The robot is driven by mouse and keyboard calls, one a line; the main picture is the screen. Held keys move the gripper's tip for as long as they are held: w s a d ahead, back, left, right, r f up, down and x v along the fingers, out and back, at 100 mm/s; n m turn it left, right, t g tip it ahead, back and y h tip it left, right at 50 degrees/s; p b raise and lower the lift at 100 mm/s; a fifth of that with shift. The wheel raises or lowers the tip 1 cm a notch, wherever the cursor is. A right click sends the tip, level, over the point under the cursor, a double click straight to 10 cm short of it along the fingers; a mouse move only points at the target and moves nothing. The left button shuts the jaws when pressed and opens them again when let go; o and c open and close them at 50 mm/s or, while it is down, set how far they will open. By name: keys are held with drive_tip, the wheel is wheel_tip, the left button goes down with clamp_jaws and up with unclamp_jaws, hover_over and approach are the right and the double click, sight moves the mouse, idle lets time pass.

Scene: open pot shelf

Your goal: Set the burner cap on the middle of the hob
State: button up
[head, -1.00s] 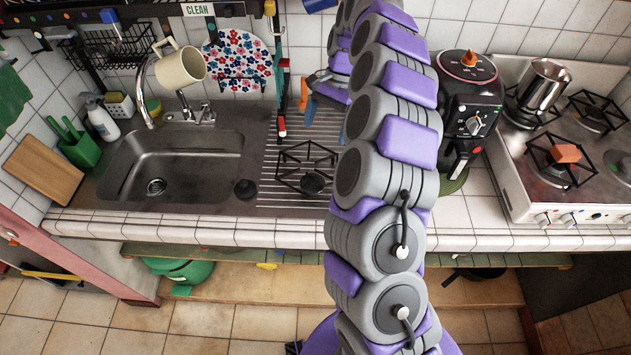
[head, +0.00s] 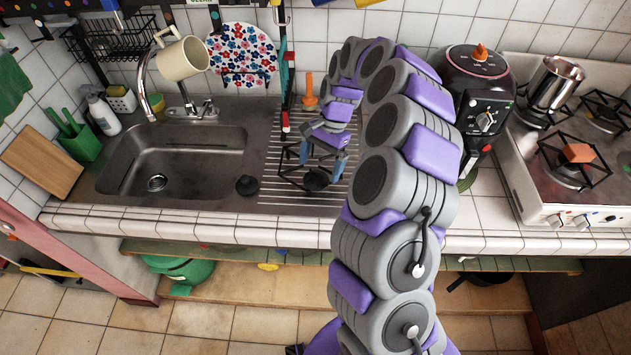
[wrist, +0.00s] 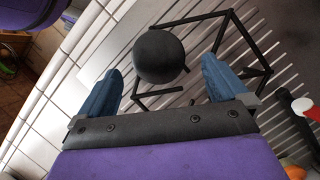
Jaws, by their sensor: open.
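The burner cap, a dark round piece (head: 316,180), sits on the ribbed drainboard within a black wire pan support, right of the sink. In the wrist view the cap (wrist: 158,56) is just ahead of the fingertips, between their lines. My gripper (head: 322,163) is open and empty, its blue fingers pointing down over the pan support; it also shows in the wrist view (wrist: 162,82). Whether a finger touches the cap cannot be told. The white hob (head: 527,190) is at the right; an orange-brown block (head: 578,153) rests on its front-left pan support.
The black pan support (head: 288,180) surrounds the cap closely. A black air fryer (head: 480,95) stands between drainboard and hob. A steel pot (head: 553,83) stands at the hob's back left. A small black plug (head: 247,185) lies left of the pan support.

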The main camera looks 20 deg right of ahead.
sight(316, 179)
drive_tip(key=x, duration=0.3)
drive_tip(key=shift+s+f+b, duration=0.1)
drive_tip(key=shift+b, duration=0.25)
drive_tip(key=c, duration=1.1)
drive_tip(key=shift+c, duration=0.2)
drive_tip(key=shift+r+p, duration=0.7)
drive_tip(key=shift+r, duration=1.05)
drive_tip(key=shift+s+r, duration=0.2)
drive_tip(key=s+r+p, duration=0.1)
drive_tip(key=s+p, duration=0.1)
drive_tip(key=s, duration=1.3)
drive_tip(key=shift+s+a+p, duration=0.3)
drive_tip(key=shift+a+p, duration=0.05)
drive_tip(key=shift+r, duration=0.15)
